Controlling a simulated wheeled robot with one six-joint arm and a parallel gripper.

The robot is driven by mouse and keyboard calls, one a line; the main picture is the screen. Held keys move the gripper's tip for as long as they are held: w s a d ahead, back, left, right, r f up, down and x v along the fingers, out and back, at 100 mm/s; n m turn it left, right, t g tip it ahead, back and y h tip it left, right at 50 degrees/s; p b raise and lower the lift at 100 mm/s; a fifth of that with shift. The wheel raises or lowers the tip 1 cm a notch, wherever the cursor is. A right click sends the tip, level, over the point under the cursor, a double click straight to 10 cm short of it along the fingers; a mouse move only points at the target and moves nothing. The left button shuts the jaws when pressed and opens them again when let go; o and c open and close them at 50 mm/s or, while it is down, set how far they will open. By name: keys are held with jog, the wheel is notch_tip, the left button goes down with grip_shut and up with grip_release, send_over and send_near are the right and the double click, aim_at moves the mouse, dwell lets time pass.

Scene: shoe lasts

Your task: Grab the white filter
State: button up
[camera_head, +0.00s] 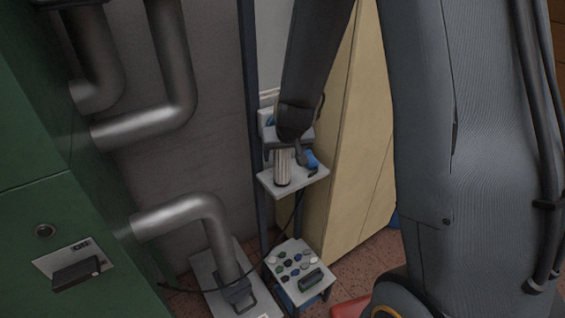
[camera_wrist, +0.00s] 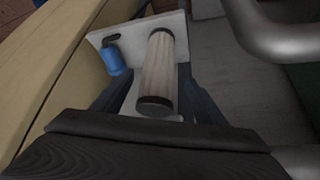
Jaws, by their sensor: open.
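The white filter (camera_head: 282,170) is a pleated cylinder with dark end caps, standing upright on a small light shelf (camera_head: 310,183) in the head view. It shows large in the wrist view (camera_wrist: 160,68), with one end cap toward the camera. My gripper (camera_head: 288,152) is at the filter's upper part, and my arm hides part of it. In the wrist view my open gripper (camera_wrist: 157,88) has one dark finger on each side of the filter. I cannot tell whether either finger touches it.
A blue bottle-like object (camera_head: 311,159) with a dark top stands beside the filter on the shelf. Below is a panel (camera_head: 299,257) with several coloured buttons. A yellowish panel (camera_head: 352,130) stands at the right, and thick grey pipes (camera_head: 175,213) run at the left.

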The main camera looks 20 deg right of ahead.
jog(key=shift+p+x, duration=0.45)
jog(key=shift+x, duration=2.05)
jog(key=shift+w+d, duration=0.1)
jog(key=shift+d, duration=0.1)
jog(key=c, duration=1.3)
jog(key=shift+r, duration=0.15)
